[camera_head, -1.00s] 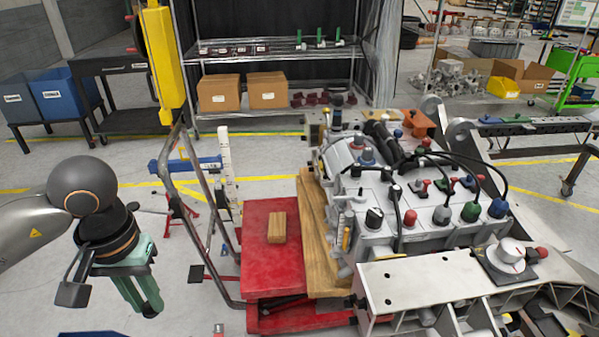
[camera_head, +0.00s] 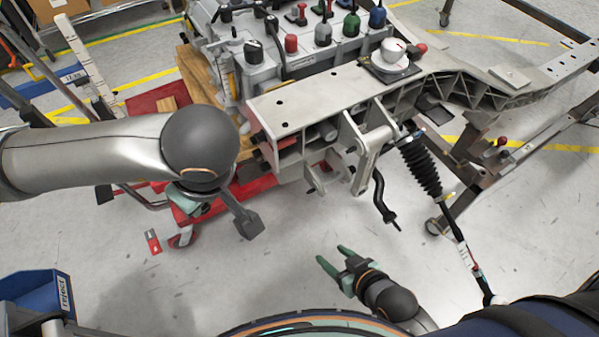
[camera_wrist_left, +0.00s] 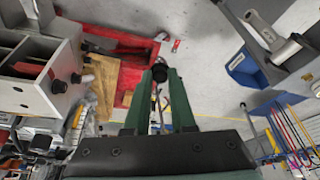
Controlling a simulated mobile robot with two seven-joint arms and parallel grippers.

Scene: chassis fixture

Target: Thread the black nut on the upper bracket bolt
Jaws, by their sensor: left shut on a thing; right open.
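My left gripper (camera_wrist_left: 160,78) has its green fingers closed on a small black nut (camera_wrist_left: 160,70) at their tips. In the head view, this gripper (camera_head: 192,206) is mostly hidden beneath my left arm, left of the chassis beam's end, and the nut is not visible there. The pale chassis beam (camera_head: 315,100) has dark bolt-like ends on its left end; in the wrist view, two dark round ends (camera_wrist_left: 58,86) show on the grey end face, apart from the nut. I cannot tell which is the upper bracket bolt. My right gripper (camera_head: 334,262) is open and empty above the floor.
A red cart (camera_head: 250,188) with wooden blocks stands under the beam's left end. A blue reject bin (camera_head: 38,298) is at lower left. Floor between the cart and my right gripper is clear.

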